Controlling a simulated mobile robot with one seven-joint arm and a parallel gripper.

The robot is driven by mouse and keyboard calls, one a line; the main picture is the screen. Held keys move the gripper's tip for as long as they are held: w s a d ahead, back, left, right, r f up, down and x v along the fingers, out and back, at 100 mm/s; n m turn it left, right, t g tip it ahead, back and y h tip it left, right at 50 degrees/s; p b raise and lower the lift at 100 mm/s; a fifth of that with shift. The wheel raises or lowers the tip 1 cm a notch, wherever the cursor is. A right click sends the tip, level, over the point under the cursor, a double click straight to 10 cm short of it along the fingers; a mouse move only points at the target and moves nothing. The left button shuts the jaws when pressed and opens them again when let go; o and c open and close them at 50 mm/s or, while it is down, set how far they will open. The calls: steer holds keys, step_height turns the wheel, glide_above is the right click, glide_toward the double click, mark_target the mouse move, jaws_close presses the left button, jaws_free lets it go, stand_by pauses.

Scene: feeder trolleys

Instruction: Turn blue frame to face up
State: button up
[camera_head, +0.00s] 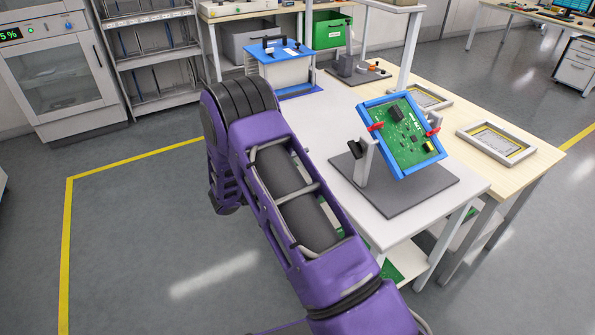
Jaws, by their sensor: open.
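The blue frame (437,152) is held in a tilting stand on the white table to the right. It surrounds a green circuit board (402,133), whose component side shows to me. The frame stands steeply tilted, not flat. Red clips (375,127) sit at its left and right edges. The stand's light post (366,163) rises from a dark grey base plate (400,201), with a black knob (355,149) at its left. My purple arm crosses the middle of the picture, left of the stand and apart from it. My gripper is not visible.
The white table (335,133) has bare room left of the stand. A wooden bench (470,108) with grey-framed panels (497,143) adjoins at right. A blue-topped box (280,60) stands at the table's far end. Shelves (155,50) and a cabinet (60,75) are at back left; the left floor is clear.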

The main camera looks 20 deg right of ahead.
steer(key=shift+s+a, duration=0.15)
steer(key=shift+a, duration=0.55)
steer(key=shift+s+a, duration=0.15)
steer(key=shift+a, duration=0.55)
steer(key=shift+c, duration=0.3)
